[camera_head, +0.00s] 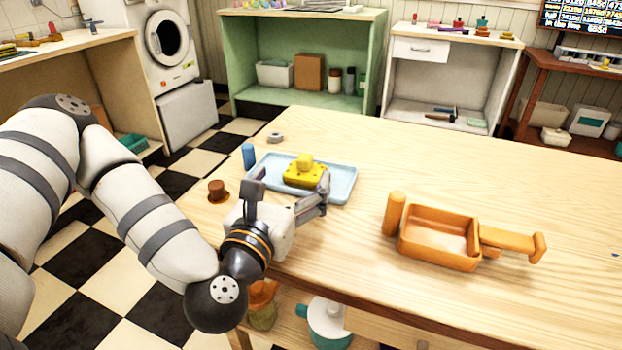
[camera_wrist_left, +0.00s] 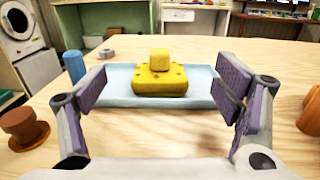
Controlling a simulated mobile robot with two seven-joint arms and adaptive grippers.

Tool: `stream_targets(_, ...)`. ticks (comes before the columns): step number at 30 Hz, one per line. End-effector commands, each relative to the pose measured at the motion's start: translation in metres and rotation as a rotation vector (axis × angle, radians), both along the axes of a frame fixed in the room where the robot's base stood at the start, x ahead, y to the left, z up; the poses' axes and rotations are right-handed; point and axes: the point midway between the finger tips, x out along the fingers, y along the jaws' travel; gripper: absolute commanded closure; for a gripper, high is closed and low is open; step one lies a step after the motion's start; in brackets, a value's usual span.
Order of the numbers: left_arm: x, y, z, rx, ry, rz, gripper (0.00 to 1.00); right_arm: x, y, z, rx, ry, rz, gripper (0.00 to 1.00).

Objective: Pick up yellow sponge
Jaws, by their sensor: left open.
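The yellow sponge (camera_head: 303,175) lies in a light blue tray (camera_head: 342,186) on the wooden table, with a smaller yellow block (camera_head: 305,160) on top of it. In the left wrist view the sponge (camera_wrist_left: 160,84) is centred between the fingers, a little beyond them. My left gripper (camera_head: 290,192) is open and empty at the near edge of the tray. In the left wrist view its fingers (camera_wrist_left: 165,92) stand wide apart, one on each side of the sponge, and do not touch it. My right gripper is not in view.
A blue cylinder (camera_head: 249,156) and a brown knob-like piece (camera_head: 217,190) stand left of the tray. A grey ring (camera_head: 275,137) lies behind. An orange box with a handle (camera_head: 440,240) and an orange cylinder (camera_head: 394,213) are to the right. The table's far right is mostly clear.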

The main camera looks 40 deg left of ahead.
Motion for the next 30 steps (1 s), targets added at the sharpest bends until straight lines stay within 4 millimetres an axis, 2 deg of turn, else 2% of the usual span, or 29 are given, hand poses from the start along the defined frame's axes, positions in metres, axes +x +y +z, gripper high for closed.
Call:
stream_targets(1,0.007,0.004,-0.013,-0.002,0.01,0.004,0.17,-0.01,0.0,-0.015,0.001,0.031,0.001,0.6)
stream_targets(8,0.025,0.008,-0.008,-0.001,0.005,0.001,0.17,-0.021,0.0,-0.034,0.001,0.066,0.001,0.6)
stream_targets(15,0.067,0.02,-0.001,0.002,0.003,-0.001,0.17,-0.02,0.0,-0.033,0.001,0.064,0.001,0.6)
stream_targets(23,0.072,0.022,-0.002,0.0,0.005,-0.002,0.17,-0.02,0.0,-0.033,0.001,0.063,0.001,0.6)
stream_targets(30,0.072,0.022,-0.002,0.0,0.005,-0.002,0.71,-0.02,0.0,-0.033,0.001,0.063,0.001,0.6)
